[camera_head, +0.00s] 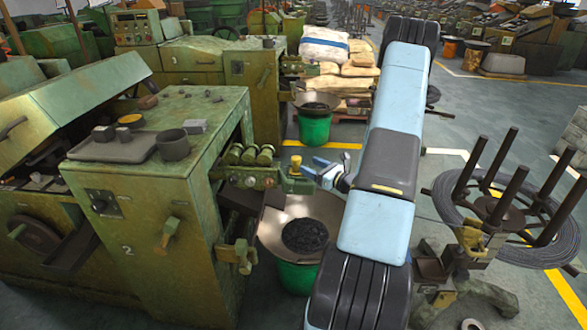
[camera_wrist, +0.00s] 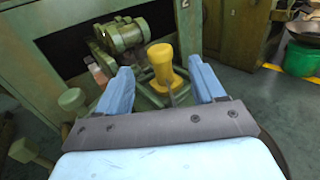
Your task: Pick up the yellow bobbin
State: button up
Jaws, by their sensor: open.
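The yellow bobbin (camera_wrist: 161,66) stands upright in the wrist view, on or just in front of green machine parts. It shows between the two blue fingers of my gripper (camera_wrist: 159,68), which are apart with nothing gripped. I cannot tell how far beyond the fingertips it is. In the head view my gripper (camera_head: 322,173) is beside the green machine, just right of a dull yellow upright piece (camera_head: 295,171) that looks like the same bobbin. The arm hides part of the gripper there.
The green machine (camera_head: 170,200) has a tray (camera_head: 112,150) with small parts on top. A pan (camera_head: 275,232) of dark pieces on a green bucket (camera_head: 297,277) stands below my gripper. A wire reel with posts (camera_head: 500,212) stands at right. Floor shows behind the arm.

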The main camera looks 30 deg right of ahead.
aim_at(300, 160)
jog(key=shift+x, duration=3)
jog(key=shift+r, duration=0.1)
jog(key=shift+c, duration=0.2)
jog(key=c, duration=1.1)
jog(key=shift+c, duration=0.3)
jog(key=shift+r, duration=0.1)
